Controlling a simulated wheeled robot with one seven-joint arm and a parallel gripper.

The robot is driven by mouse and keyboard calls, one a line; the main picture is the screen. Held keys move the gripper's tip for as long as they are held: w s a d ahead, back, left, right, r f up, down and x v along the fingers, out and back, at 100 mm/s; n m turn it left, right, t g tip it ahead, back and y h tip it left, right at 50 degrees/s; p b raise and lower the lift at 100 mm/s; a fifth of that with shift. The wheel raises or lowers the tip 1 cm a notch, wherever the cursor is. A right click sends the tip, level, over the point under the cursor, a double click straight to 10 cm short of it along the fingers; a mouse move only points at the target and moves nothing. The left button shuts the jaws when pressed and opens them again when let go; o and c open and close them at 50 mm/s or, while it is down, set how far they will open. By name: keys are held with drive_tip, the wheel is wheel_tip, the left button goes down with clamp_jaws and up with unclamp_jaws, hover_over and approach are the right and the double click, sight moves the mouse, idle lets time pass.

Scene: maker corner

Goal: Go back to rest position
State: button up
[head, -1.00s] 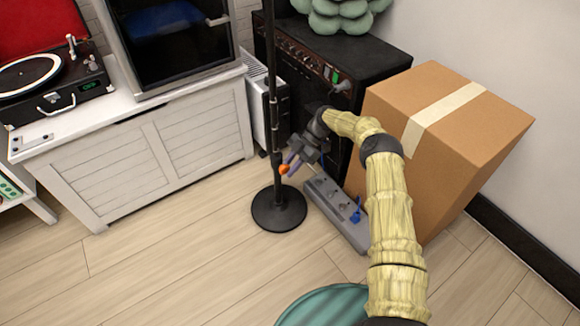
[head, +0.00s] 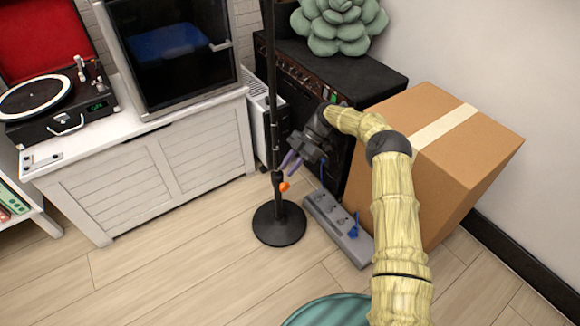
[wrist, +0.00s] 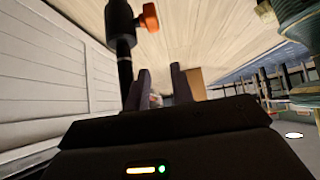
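My gripper (head: 290,163) is at the end of my arm, beside the pole of a black stand and above the floor near a grey power strip (head: 338,230). In the wrist view my gripper (wrist: 160,78) shows its two dark fingers apart, with nothing seen held between them. The stand's orange knob (head: 284,186) is just below the fingers in the head view. It also shows in the wrist view (wrist: 150,17), ahead of the fingers. A blue plug (head: 353,231) sits on the power strip.
A black amplifier (head: 370,72) and a cardboard box (head: 455,185) stand close to my arm. The stand's round base (head: 279,224) is on the floor. A white cabinet (head: 150,165) with a turntable (head: 45,95) is at the left.

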drive_tip(key=shift+r, duration=0.1)
drive_tip(key=s+d+r+m+t+h+p, duration=0.1)
drive_tip(key=s+r+m+h+p, duration=0.15)
drive_tip(key=s+r+m, duration=0.35)
drive_tip(key=s+d+r+m+t+h+p, duration=0.1)
drive_tip(key=s+r+m+t+h+p, duration=0.15)
drive_tip(key=r, duration=0.55)
drive_tip(key=s+d+r+m+t+h+p, duration=0.1)
drive_tip(key=s+d+r+m+p, duration=0.1)
drive_tip(key=s+d+r+m, duration=0.4)
drive_tip(key=s+d+r+m+t+h+p, duration=0.1)
drive_tip(key=s+d+r+m+t+p, duration=0.15)
drive_tip(key=s+m, duration=0.4)
drive_tip(key=s+d+r+m+t+p, duration=0.15)
drive_tip(key=s+d+r+m, duration=0.3)
drive_tip(key=s, duration=0.45)
wheel_tip(320, 180, up, 38)
drive_tip(key=p, duration=3.7)
drive_tip(key=shift+w+a+r+n+g+p, duration=0.2)
drive_tip(key=shift+w+n+g+p, duration=0.15)
drive_tip(key=shift+g+p, duration=0.1)
